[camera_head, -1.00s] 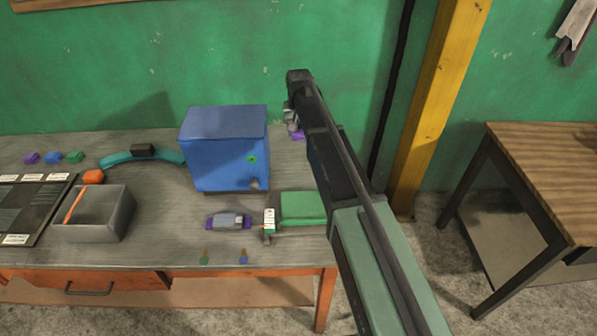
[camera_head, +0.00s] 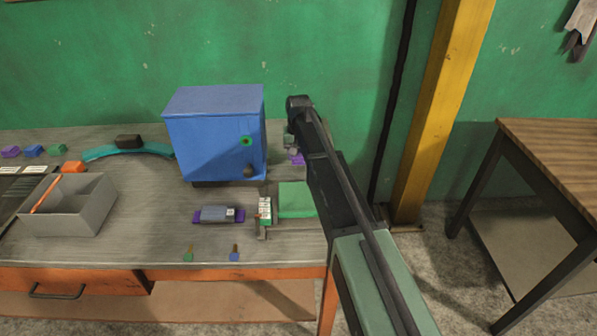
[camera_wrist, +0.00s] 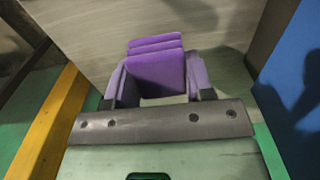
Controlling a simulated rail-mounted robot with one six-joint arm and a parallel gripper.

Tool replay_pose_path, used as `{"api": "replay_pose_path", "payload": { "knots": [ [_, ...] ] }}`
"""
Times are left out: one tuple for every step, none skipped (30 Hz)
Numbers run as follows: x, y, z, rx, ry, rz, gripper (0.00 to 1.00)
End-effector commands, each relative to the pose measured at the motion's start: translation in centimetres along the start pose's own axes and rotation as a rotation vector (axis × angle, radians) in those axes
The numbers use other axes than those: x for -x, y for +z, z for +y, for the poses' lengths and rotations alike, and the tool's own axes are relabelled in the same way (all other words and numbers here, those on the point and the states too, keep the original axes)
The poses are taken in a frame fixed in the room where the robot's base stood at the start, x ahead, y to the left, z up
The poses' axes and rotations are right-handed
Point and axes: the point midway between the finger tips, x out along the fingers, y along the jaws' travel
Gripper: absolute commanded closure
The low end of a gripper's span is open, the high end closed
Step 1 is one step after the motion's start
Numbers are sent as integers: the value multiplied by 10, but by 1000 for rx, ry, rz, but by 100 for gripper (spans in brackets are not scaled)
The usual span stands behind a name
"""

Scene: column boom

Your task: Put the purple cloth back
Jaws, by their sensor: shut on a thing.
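The purple cloth (camera_wrist: 158,72) is a folded stack of several layers, held between the fingers of my gripper (camera_wrist: 157,84) in the wrist view. In the head view, my gripper (camera_head: 291,145) is to the right of the blue cabinet, and a small purple patch of the cloth (camera_head: 297,159) shows below it. The arm hides part of this area. I cannot tell from the head view whether the cloth touches the bench.
The blue cabinet (camera_head: 215,135) stands close on the left. A grey bin (camera_head: 72,212) is at left; a yellow post (camera_head: 437,115) at right.

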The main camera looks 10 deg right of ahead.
Motion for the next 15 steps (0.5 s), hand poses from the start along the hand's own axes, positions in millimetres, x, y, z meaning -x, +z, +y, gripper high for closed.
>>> {"api": "replay_pose_path", "payload": {
  "knots": [
    [-14,0,0,0,0,0,71],
    [-22,0,0,0,0,0,71],
    [-32,0,0,0,0,0,71],
    [-38,0,0,0,0,0,71],
    [-42,0,0,0,0,0,71],
    [-44,0,0,0,0,0,71],
    [-43,0,0,0,0,0,71],
    [-41,0,0,0,0,0,71],
    [-39,0,0,0,0,0,70],
    [-38,0,0,0,0,0,70],
    [-38,0,0,0,0,0,70],
    [-38,0,0,0,0,0,70],
    [-38,0,0,0,0,0,71],
    [-39,0,0,0,0,0,71],
    [-41,0,0,0,0,0,71]
  ]
}}
